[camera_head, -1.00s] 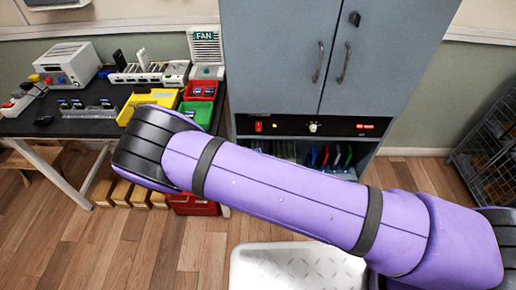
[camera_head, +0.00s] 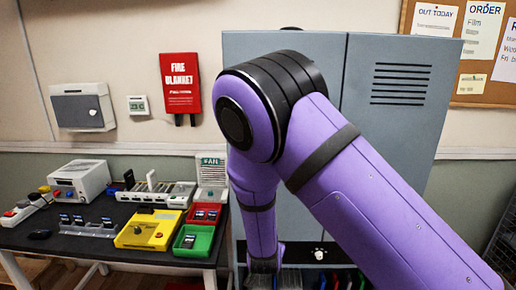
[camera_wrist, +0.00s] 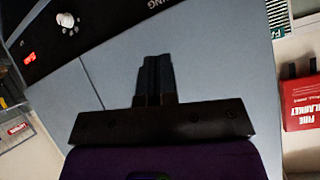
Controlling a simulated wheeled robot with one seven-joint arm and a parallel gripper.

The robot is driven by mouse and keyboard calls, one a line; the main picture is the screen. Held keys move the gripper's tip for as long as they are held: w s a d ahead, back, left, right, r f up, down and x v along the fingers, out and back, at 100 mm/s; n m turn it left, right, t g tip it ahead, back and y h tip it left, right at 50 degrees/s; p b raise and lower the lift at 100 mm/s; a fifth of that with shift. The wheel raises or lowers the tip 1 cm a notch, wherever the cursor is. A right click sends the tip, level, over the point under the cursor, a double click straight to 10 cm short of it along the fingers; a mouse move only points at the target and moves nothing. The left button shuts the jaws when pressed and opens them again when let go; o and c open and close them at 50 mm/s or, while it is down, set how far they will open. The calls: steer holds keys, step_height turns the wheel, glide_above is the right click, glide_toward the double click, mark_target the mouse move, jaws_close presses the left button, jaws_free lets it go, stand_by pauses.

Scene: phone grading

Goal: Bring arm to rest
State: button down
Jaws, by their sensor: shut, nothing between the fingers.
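My purple arm is folded up in front of the grey cabinet (camera_head: 400,125) in the head view, its elbow raised high. My forearm hangs down from the elbow to the right of the workbench. My gripper (camera_wrist: 157,60) shows in the wrist view with its dark fingers together and nothing between them. In the head view my gripper is at the bottom of the forearm, and its fingertips are not clear. In the wrist view the fingers stand out against the grey cabinet front, apart from the control panel with its white knob (camera_wrist: 66,22).
A red fire blanket box (camera_head: 180,82) hangs on the wall. A corkboard (camera_head: 480,95) hangs at upper right.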

steer(key=s+d+r+n+g+y, duration=0.1)
steer(key=s+d+r, duration=0.3)
steer(key=r, duration=0.5)
steer(key=s+d+r+g+y, duration=0.2)
steer(key=d+r, duration=0.3)
steer(key=r, duration=0.5)
steer(key=s+d+r+n+g+y, duration=0.1)
steer(key=s+d+r, duration=0.1)
steer(key=d+r, duration=0.5)
steer(key=s+d+r+h, duration=0.1)
steer(key=s+d+r, duration=0.2)
steer(key=s, duration=0.5)
steer(key=s+d+r+n+g+h, duration=0.1)
steer(key=s+d+r, duration=0.3)
steer(key=s, duration=0.4)
steer(key=s+d+r+n, duration=0.1)
steer(key=s+d+r, duration=0.3)
steer(key=s, duration=0.3)
steer(key=shift+s+d+r+h, duration=0.25)
steer(key=shift+s+r+h, duration=0.1)
steer(key=shift+s+h, duration=0.05)
